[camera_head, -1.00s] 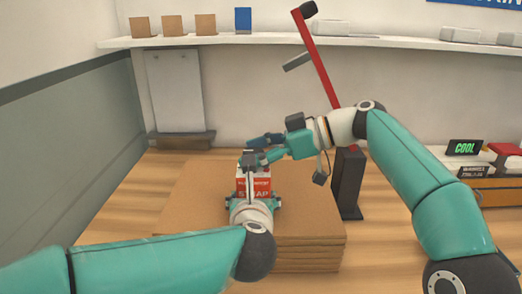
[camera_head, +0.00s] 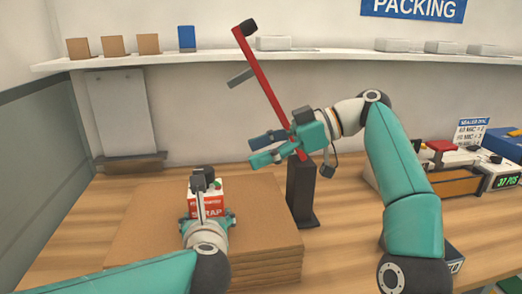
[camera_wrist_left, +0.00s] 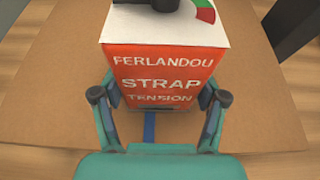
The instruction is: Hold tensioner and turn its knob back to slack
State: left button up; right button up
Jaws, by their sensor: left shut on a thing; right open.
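The tensioner (camera_head: 207,203) is a red and white box with a dark knob (camera_head: 203,174) on top. It stands upright on a stack of brown cardboard (camera_head: 262,225). In the left wrist view the box (camera_wrist_left: 160,75) reads "FERLANDOU STRAP TENSION", with part of a green and red dial (camera_wrist_left: 203,8) on its white top. My left gripper (camera_head: 207,215) is shut on the box, one finger at each side low down. My right gripper (camera_head: 255,149) is open and empty, above and to the right of the box, apart from the knob.
A black post (camera_head: 302,192) with a tilted red arm (camera_head: 265,85) stands just behind the stack on the right. A sealer-like machine with a display (camera_head: 507,181) is at the far right. A shelf (camera_head: 300,57) runs along the wall. The table left of the stack is clear.

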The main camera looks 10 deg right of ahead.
dwell(0.4)
pick_arm(q)
jog(key=o, duration=1.9)
jog(key=shift+c, duration=0.2)
jog(key=shift+s, duration=0.1)
